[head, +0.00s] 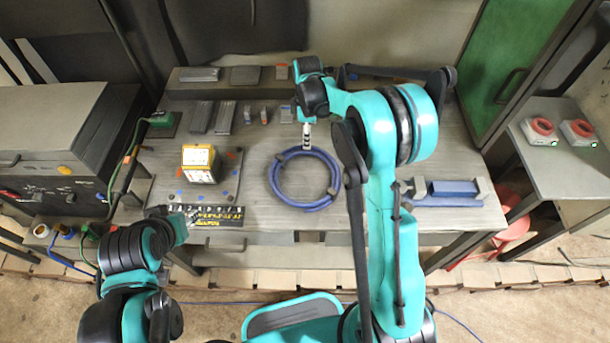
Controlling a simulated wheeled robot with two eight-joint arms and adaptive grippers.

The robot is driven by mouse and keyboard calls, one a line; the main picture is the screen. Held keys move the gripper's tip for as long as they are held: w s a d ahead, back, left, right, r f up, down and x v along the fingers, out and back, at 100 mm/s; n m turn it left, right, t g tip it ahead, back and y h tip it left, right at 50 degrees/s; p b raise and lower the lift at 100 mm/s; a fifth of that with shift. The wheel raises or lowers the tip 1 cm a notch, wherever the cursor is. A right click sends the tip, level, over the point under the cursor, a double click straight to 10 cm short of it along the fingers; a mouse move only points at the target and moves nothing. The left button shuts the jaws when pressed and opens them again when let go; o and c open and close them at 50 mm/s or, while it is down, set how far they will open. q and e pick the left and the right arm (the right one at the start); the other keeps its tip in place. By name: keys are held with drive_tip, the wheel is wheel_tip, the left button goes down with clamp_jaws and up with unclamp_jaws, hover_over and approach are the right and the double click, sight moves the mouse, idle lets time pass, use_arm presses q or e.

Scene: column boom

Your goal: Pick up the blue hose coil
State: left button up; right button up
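The blue hose coil (307,206) lies flat as a ring on the grey workbench, with darker bands around it at a few places. My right gripper (307,146) points down at the far side of the ring, its tips right at or just above the hose there. I cannot tell whether it touches the hose, or whether its fingers are open or shut. My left gripper (192,214) is low at the bench's front left, well apart from the coil. Its fingers are too small to read.
A black-and-yellow strip (217,216) lies at the bench's front edge. A blue vise-like block (452,193) is at right. Small grey parts (224,117) lie behind. Bench (255,215) around the coil is clear.

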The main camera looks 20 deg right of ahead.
drive_tip(key=f, duration=0.2)
drive_tip(key=f+b, duration=0.1)
drive_tip(key=f, duration=0.1)
drive_tip(key=shift+a+f, duration=0.2)
drive_tip(key=shift+f, duration=0.15)
drive_tip(key=shift+r, duration=0.1)
clamp_jaws()
